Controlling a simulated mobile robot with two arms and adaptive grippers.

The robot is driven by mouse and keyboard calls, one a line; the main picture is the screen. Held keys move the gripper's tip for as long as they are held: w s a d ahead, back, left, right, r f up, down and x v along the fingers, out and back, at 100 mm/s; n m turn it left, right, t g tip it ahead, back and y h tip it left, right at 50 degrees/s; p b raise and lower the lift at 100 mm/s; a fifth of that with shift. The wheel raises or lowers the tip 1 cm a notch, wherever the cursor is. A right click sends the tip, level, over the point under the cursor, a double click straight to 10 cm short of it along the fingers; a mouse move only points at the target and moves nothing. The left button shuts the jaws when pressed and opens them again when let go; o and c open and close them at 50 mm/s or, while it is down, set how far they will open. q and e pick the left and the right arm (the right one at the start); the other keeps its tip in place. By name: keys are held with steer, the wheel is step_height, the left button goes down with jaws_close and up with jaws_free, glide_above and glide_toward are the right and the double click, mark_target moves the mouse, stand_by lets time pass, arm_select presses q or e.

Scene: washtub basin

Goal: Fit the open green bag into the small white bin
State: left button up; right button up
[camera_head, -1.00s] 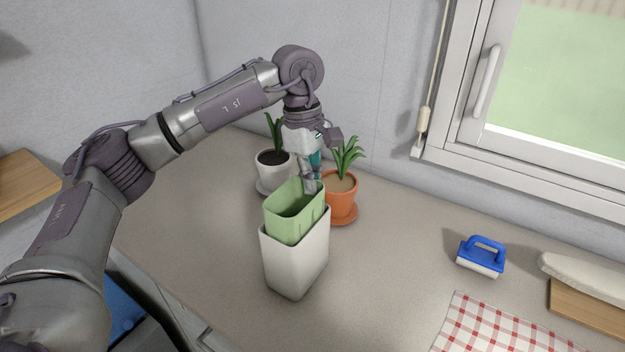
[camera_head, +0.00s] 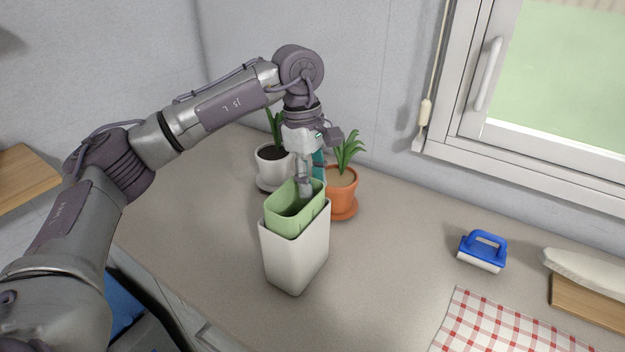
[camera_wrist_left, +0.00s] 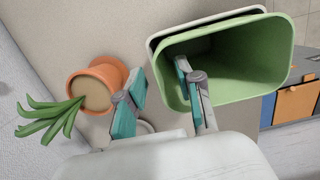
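The open green bag (camera_head: 283,223) sits upright inside the small white bin (camera_head: 292,262), with its upper part standing above the bin's rim. In the left wrist view the bag (camera_wrist_left: 245,62) shows its open mouth, and a strip of the bin's white rim (camera_wrist_left: 205,23) shows beside it. My left gripper (camera_head: 312,187) is at the bag's far right edge, pointing down. It also shows in the left wrist view (camera_wrist_left: 162,98), with its fingers apart: one inside the bag, one outside, astride the wall. The bag's lower part is hidden by the bin. My right gripper is not in view.
A plant in an orange pot (camera_head: 342,197) stands close behind the gripper. A plant in a white pot (camera_head: 270,165) is behind the bin. A blue-handled brush (camera_head: 482,252) and a checked cloth (camera_head: 490,325) lie to the right. The counter between is clear.

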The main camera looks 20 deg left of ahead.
arm_select(q)
steer(key=shift+r, duration=0.1)
step_height(320, 180, up, 12)
steer(key=a, duration=0.1)
steer(key=shift+w+a, duration=0.2)
steer(key=shift+a, duration=0.15)
stand_by(0.3)
